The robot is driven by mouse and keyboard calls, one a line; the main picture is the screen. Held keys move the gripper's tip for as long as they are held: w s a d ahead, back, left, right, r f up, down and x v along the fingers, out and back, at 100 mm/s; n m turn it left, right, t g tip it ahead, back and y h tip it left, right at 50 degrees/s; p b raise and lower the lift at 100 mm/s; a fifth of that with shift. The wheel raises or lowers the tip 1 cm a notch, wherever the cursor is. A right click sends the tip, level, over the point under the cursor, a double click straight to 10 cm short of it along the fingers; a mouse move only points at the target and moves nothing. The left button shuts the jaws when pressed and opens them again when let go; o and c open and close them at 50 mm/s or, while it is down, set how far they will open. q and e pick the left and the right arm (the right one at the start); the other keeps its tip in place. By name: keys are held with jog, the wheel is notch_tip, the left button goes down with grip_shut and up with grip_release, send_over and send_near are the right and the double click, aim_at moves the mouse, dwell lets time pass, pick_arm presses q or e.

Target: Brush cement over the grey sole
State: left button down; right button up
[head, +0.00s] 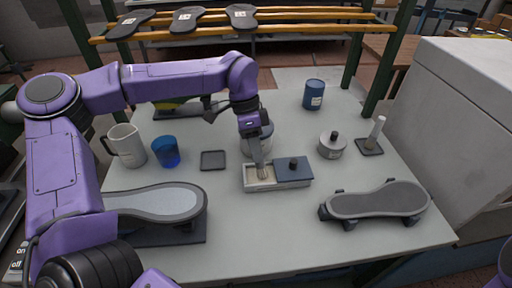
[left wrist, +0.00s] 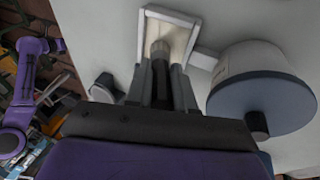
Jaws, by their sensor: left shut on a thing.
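My left gripper (head: 257,148) is shut on a brush (head: 263,171), pointing down, with its bristles in the open half of a pale tray (head: 249,186). Whether the bristles touch its floor I cannot tell. A dark blue lid with a black knob covers the tray's right half. In the left wrist view the brush (left wrist: 160,52) sits between the fingers, over the tray (left wrist: 205,60). A light grey sole (head: 160,202) faces up on a dark base at the front left. My right gripper is out of view.
A lidded pot (left wrist: 260,85) stands close beside the gripper. A white mug (head: 126,146), blue cup (head: 165,152) and dark square pad (head: 213,160) lie left. A blue can (head: 314,94), lidded tin (head: 332,146) and white cylinder (head: 376,132) stand right. The front centre is clear.

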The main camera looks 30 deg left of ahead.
pick_arm(q)
jog(key=shift+r+p, duration=2.2)
jog(key=shift+r, duration=1.25)
